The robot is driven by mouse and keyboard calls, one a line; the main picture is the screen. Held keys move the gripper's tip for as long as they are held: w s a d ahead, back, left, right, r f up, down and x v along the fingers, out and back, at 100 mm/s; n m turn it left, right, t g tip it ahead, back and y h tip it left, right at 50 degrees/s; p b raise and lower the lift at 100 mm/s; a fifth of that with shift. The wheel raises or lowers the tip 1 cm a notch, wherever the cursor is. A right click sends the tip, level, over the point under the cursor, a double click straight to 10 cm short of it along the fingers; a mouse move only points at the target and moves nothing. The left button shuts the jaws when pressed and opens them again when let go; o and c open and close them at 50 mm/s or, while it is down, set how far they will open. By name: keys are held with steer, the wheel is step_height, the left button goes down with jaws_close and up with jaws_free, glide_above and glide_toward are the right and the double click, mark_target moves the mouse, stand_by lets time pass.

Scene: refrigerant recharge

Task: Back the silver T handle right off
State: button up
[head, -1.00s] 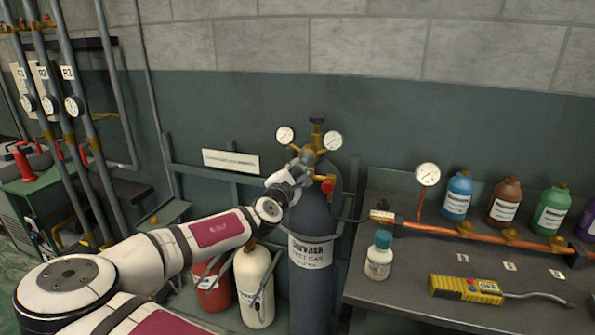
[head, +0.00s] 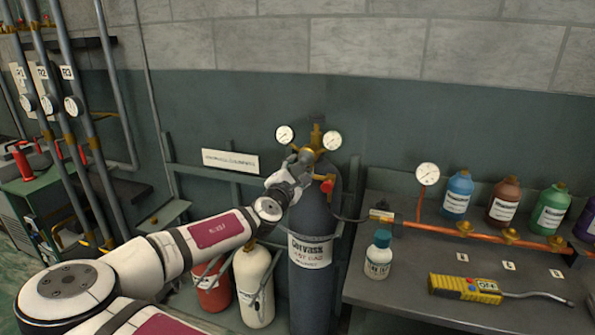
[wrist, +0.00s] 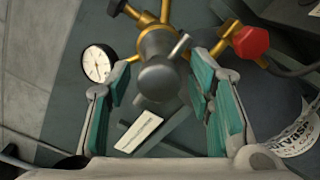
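The silver T handle (wrist: 181,46) shows in the wrist view as a short grey bar beside a round grey end (wrist: 158,79), in front of the brass regulator body. My gripper (wrist: 162,72) is open, with one teal-padded finger on each side of the round end. Gaps show between the pads and the handle, and nothing looks clamped. In the head view my gripper (head: 299,166) is at the regulator (head: 316,143) on top of the dark grey cylinder (head: 311,285). There it hides most of the handle.
Two white gauges (head: 284,135) (head: 332,141) flank the regulator. A red knob (head: 327,186) sits close by, right of the fingers in the wrist view (wrist: 250,42). A cream cylinder (head: 253,285) stands left. The bench (head: 400,290) at right holds bottles and a yellow detector (head: 465,289).

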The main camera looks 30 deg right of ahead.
steer(key=v, duration=1.2)
stand_by(0.3)
